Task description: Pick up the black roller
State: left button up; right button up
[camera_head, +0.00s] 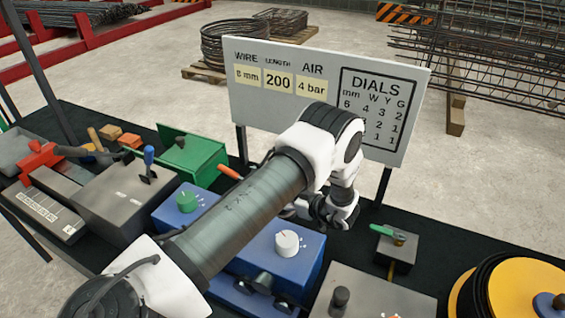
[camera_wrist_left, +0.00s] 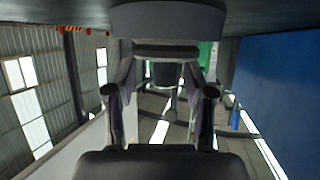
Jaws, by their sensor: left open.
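Dark roller-like cylinders (camera_head: 262,283) show at the front of the blue unit with the white dial (camera_head: 287,243), in the head view. A short dark upright cylinder (camera_head: 340,298) stands on the grey plate to its right. I cannot tell for sure which one is the black roller. My left arm crosses the bench, and its wrist is beyond the blue unit. My right gripper is not in view.
A sign board (camera_head: 325,95) stands close behind my left wrist. A green open box (camera_head: 190,157), a grey block with a blue-handled lever (camera_head: 148,158), a green-handled valve (camera_head: 395,240) and a yellow reel (camera_head: 520,290) crowd the bench. Some black bench top is bare at right.

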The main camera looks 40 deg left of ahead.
pick_arm(q)
jog(key=shift+s+r, duration=0.15)
jog(key=shift+s, duration=0.1)
jog(key=shift+d, duration=0.1)
grip_shut()
jog(key=shift+w+r+b, duration=0.1)
jog(key=shift+r+b, duration=0.2)
jog(key=shift+r, duration=0.2)
notch_tip(320, 180, up, 8)
jog(key=shift+b, duration=1.05)
jog(key=shift+r, duration=0.5)
